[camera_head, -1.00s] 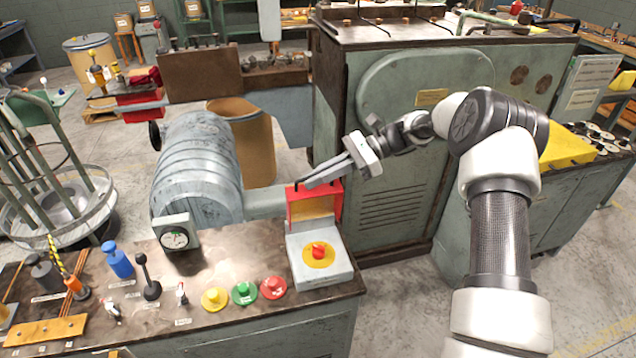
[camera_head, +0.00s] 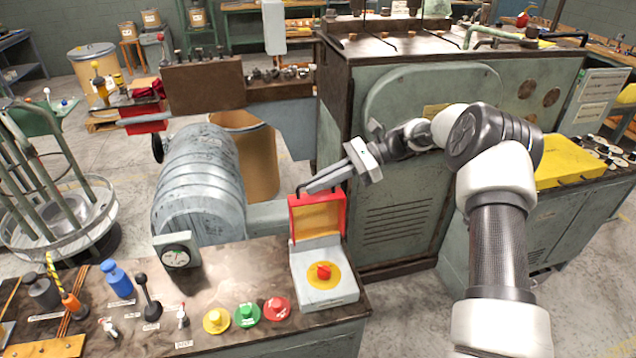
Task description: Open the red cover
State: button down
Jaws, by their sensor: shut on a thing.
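The red cover (camera_head: 318,219) stands upright, raised at the back of a grey switch box (camera_head: 326,292). Its yellow inner face is turned toward me. On the box, a red button (camera_head: 323,271) on a yellow disc is uncovered. My gripper (camera_head: 308,190) reaches in from the right at the cover's top edge. Its fingers are closed on the cover's dark handle at that edge; the exact contact is small in this view.
The box sits at the right end of a metal control desk (camera_head: 227,281). Yellow, green and red buttons (camera_head: 246,315), levers and a dial gauge (camera_head: 176,256) are to its left. A large green machine cabinet (camera_head: 400,215) stands behind my arm.

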jog(key=c, duration=2.2)
grip_release()
jog(key=shift+w+f, duration=0.1)
jog(key=shift+b+v, duration=0.4)
jog(key=shift+v, duration=8.4)
jog(key=s+a+r+n+t+h, duration=0.1)
jog(key=s+a+r+n+h, duration=0.3)
jog(key=r, duration=0.4)
jog(key=s+a+r+n+t+h, duration=0.35)
jog(key=s+r, duration=0.25)
jog(key=s, duration=0.3)
jog(key=s+d+f+n+t+h, duration=0.1)
jog(key=s+d+n, duration=0.1)
jog(key=s, duration=0.6)
jog(key=s+d+f+n+t+h, duration=0.2)
jog(key=s+d+n, duration=0.1)
jog(key=s, duration=0.4)
jog(key=s+d+f+n+t+h, duration=0.1)
jog(key=s+d+f+n+h, duration=0.1)
jog(key=s, duration=0.6)
jog(key=shift+s+d+t, duration=0.35)
jog(key=shift+d, duration=0.35)
